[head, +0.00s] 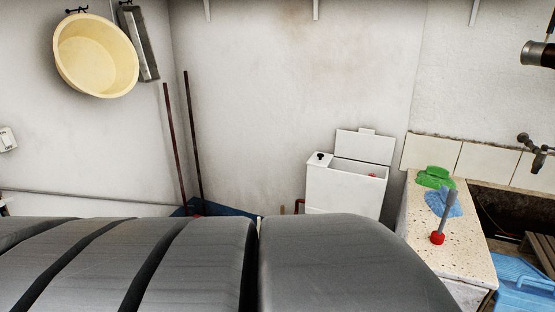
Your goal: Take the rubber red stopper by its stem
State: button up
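The red stopper (437,238) stands on the speckled stone ledge of the washtrough (462,259), at the right of the head view. Its grey stem (447,213) points up and leans slightly right, in front of a blue cloth. Nothing holds the stopper. A large grey ribbed part of my arm fills the lower left and middle of the view. My gripper is not in view, so its distance from the stem and its opening cannot be seen.
A blue cloth (456,204) and a green cloth (433,177) lie behind the stopper. The dark basin (511,214) with a blue container (524,287) and a tap (527,139) is to the right. A white lidded box (344,191) stands left of the ledge.

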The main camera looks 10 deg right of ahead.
aim_at(437, 238)
jog(key=z, duration=1.55)
jog(key=l, duration=0.1)
